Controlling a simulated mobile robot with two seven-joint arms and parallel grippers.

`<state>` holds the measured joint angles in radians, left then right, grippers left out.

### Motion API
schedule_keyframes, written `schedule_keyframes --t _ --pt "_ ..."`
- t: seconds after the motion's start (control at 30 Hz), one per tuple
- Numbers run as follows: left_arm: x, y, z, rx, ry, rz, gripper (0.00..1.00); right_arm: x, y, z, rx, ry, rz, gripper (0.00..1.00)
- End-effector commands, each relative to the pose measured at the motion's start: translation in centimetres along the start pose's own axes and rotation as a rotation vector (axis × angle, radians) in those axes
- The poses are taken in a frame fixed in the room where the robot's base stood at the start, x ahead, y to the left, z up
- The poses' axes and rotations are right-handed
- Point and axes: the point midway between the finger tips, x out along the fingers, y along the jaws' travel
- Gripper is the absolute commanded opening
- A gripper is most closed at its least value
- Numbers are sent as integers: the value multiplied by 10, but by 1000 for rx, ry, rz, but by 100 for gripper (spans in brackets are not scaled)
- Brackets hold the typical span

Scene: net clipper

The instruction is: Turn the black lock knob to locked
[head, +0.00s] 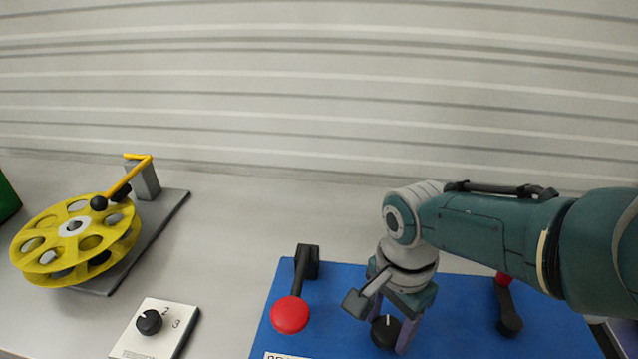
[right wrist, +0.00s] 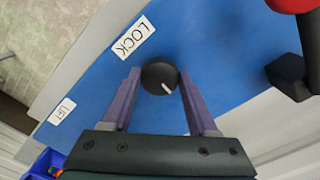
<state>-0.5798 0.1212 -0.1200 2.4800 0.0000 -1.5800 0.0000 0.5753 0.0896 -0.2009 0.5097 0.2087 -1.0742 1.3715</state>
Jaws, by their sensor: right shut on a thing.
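The black lock knob (head: 384,333) sits on the blue panel (head: 345,285). In the right wrist view the knob (right wrist: 159,76) is round, with a white pointer line toward its lower right edge. A white LOCK label (right wrist: 133,38) lies on the panel to its upper left. My right gripper (right wrist: 160,84) is shut on the knob, one purple finger on each side. In the head view my right gripper (head: 395,326) reaches down over the knob from the right and partly hides it. My left gripper is not in view.
A black lever with a red end (head: 290,314) stands left of the knob; another black and red lever (head: 508,312) is at right. A white selector box (head: 150,342) and a yellow reel (head: 75,240) are at left. The table behind the panel is clear.

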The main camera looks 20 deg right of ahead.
Motion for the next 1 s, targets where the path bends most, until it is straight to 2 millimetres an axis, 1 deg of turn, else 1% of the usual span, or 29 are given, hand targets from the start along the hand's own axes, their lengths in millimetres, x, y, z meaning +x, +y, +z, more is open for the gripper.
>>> schedule_keyframes --t 0.03,0.2,0.27,0.3,0.5,0.57,0.67,0.9,1.0 --pt "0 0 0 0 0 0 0 0 0 -1 3 1 0 61" --pt "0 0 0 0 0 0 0 0 0 -1 2 1 0 80" --pt "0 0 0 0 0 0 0 0 0 -1 2 1 0 87" --pt "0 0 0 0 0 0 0 0 0 -1 1 1 0 89" --pt "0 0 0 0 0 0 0 0 0 0 1 0 0 89" --pt "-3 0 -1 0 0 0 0 -4 0 0 0 0 -1 89" --pt "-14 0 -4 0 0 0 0 -16 0 0 1 0 -2 89" --pt "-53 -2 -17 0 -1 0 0 -65 0 -1 1 1 -2 89" --pt "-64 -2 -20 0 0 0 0 -82 0 0 2 0 -2 89"
